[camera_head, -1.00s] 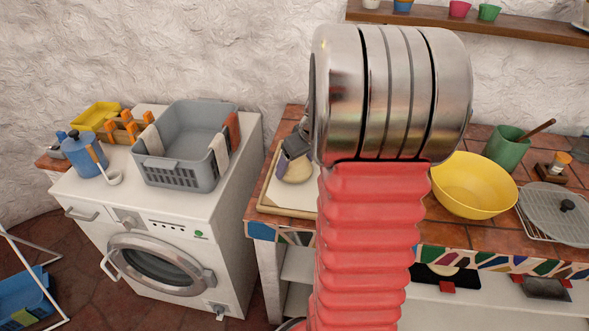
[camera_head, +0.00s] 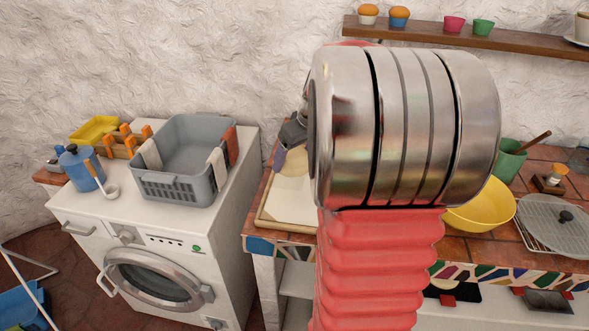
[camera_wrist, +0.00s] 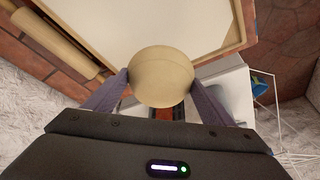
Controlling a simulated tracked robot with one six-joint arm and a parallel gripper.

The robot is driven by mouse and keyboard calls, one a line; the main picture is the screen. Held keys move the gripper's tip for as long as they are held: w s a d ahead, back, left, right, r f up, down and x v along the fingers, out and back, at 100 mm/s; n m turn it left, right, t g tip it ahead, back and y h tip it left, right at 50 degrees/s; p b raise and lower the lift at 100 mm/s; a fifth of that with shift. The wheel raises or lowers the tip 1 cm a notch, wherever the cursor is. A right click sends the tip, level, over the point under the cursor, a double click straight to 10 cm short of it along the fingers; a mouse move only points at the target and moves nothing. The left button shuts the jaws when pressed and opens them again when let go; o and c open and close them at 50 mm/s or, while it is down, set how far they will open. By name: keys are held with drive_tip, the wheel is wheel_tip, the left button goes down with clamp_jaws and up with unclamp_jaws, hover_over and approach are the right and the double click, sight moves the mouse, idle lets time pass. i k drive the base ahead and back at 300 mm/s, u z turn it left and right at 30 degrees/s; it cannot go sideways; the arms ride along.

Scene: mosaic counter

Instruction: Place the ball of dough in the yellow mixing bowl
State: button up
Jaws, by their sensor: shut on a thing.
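The ball of dough (camera_wrist: 162,78) is pale beige and round. My gripper (camera_wrist: 163,84) is shut on it, with one finger on each side in the wrist view. In the head view the dough (camera_head: 294,161) shows only partly beside my arm, raised above the white board (camera_head: 297,202). My gripper (camera_head: 283,155) is partly hidden there by my arm. The yellow mixing bowl (camera_head: 486,208) stands on the tiled counter to the right, its left part hidden behind my arm.
A green cup (camera_head: 508,160) and a grey round lid on a rack (camera_head: 555,225) stand right of the bowl. A wall shelf (camera_head: 450,38) runs above. A washing machine (camera_head: 160,275) with a grey basket (camera_head: 180,188) stands left. A rolling pin (camera_wrist: 58,42) lies beside the board.

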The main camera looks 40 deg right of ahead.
sight(459, 212)
drive_tip(key=k, duration=1)
